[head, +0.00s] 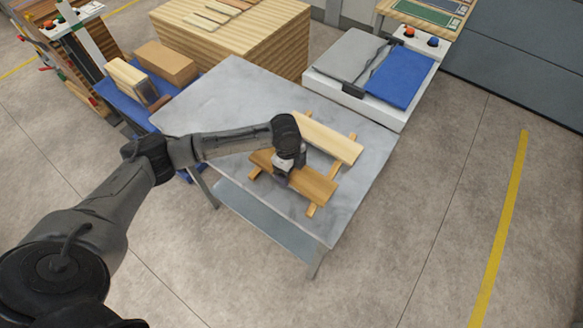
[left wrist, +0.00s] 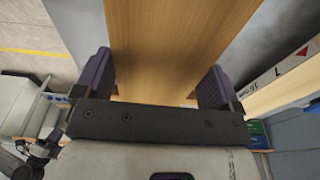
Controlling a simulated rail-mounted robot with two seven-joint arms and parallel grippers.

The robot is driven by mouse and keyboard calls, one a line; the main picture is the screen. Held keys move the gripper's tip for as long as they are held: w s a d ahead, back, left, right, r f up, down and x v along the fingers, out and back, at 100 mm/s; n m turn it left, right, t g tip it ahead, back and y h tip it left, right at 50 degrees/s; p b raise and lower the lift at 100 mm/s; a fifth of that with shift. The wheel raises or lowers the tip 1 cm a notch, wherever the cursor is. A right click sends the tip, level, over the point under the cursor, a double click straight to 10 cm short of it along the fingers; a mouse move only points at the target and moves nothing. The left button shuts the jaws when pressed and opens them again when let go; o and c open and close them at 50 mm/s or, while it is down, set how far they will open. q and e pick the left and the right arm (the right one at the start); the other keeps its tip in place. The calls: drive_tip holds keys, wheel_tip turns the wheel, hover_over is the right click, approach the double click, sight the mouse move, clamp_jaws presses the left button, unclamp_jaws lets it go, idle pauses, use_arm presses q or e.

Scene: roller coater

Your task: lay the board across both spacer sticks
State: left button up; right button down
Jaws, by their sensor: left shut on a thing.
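A brown board (head: 312,184) is held in my left gripper (head: 288,167) over the grey metal table (head: 215,110). It spans the near ends of the two spacer sticks, whose ends stick out at the left (head: 254,174) and right (head: 312,210). I cannot tell whether it touches them. In the left wrist view the board (left wrist: 180,40) runs between the two purple fingers of my left gripper (left wrist: 157,85). My gripper hides part of the board and of the left stick.
A paler board (head: 328,138) lies across the sticks farther back, roughly parallel, with a gap between. A white machine with a blue surface (head: 398,78) stands beyond the table. A wooden stack (head: 250,45) is behind it, and a blue cart with blocks (head: 165,65) is at left.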

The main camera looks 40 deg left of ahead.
use_arm(q)
drive_tip(key=o, duration=0.8)
drive_tip(key=shift+f, duration=0.1)
